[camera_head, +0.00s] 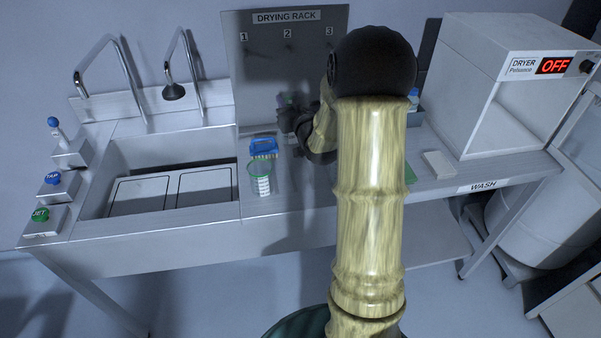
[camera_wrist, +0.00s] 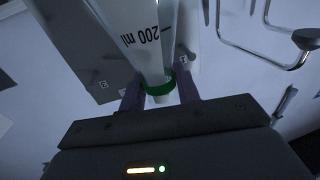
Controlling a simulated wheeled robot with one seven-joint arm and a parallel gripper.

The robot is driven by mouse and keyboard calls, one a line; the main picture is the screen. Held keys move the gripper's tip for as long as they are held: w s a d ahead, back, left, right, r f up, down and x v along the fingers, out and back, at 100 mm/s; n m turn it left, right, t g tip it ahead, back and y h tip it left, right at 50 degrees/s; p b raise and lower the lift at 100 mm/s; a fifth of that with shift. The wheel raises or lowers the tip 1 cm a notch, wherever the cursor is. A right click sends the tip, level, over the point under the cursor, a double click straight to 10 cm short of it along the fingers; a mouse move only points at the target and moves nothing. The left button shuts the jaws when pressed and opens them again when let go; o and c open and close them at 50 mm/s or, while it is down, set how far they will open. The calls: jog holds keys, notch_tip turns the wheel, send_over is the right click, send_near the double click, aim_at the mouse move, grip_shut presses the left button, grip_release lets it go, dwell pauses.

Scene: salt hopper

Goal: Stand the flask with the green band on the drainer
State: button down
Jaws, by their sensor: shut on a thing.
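My gripper (camera_head: 287,104) is in front of the drying rack board, near the peg position labelled 2. In the wrist view its two purple fingers (camera_wrist: 160,92) are shut on the narrow neck of a clear flask (camera_wrist: 140,35), at its green band (camera_wrist: 160,87). In the head view the flask is mostly hidden or too small to make out. The drying rack (camera_head: 257,60) is a grey upright board numbered 1, 2 and 3. I cannot tell which surface is the drainer.
A clear beaker with a green rim (camera_head: 261,180) stands on the bench, with a blue object (camera_head: 264,147) behind it. The sink (camera_head: 172,188) with two taps is left, beside several coloured buttons (camera_head: 40,214). The dryer (camera_head: 510,85), marked OFF, stands right. My arm hides the bench's middle.

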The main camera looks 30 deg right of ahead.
notch_tip(320, 180, down, 3)
jog(key=shift+d+b, duration=0.1)
jog(key=shift+b, duration=1.05)
jog(key=shift+r, duration=0.1)
jog(key=shift+f+p, duration=0.35)
jog(key=shift+f, duration=2.55)
jog(key=shift+f, duration=2.1)
jog(key=shift+f, duration=0.2)
jog(key=c, duration=1)
grip_release()
